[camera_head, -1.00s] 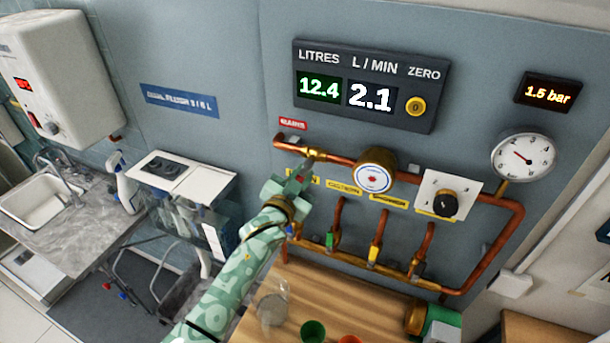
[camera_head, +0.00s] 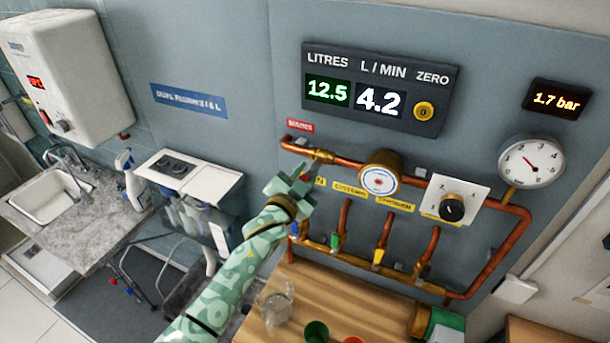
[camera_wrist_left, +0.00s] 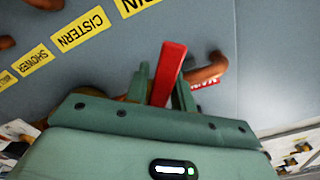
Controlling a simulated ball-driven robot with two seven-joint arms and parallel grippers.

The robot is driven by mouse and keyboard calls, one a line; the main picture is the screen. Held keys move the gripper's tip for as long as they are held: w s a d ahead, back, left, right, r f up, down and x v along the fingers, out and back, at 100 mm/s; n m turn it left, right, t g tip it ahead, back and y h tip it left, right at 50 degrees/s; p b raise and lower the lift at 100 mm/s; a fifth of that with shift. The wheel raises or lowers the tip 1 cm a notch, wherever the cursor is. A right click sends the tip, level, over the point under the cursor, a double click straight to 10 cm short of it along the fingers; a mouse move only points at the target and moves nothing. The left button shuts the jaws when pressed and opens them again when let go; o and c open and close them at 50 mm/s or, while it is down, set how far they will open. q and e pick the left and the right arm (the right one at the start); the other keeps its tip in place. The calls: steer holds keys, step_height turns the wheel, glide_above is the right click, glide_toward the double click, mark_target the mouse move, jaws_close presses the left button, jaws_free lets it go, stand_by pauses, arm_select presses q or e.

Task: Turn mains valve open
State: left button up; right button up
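The red lever (camera_wrist_left: 168,75) of the mains valve lies between the two fingers of my left gripper (camera_wrist_left: 162,88) in the left wrist view, with a finger close on each side. In the head view, my left gripper (camera_head: 296,182) is just below the brass mains valve body (camera_head: 321,155) on the upper copper pipe and hides most of the lever. The red MAINS label (camera_head: 300,126) is on the wall above it. The flow display (camera_head: 381,99) reads 4.2 L/MIN and the litres display (camera_head: 328,90) reads 12.5. My right gripper is not in view.
Right of the valve are a round meter (camera_head: 380,174), a black knob (camera_head: 452,207) and a pressure gauge (camera_head: 531,162). A pressure display (camera_head: 556,98) reads 1.7 bar. Lower branch pipes carry coloured levers. A wooden bench (camera_head: 300,290) below holds a clear glass (camera_head: 276,308) and cups.

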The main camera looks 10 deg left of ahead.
arm_select(q)
steer(key=shift+o, duration=0.9)
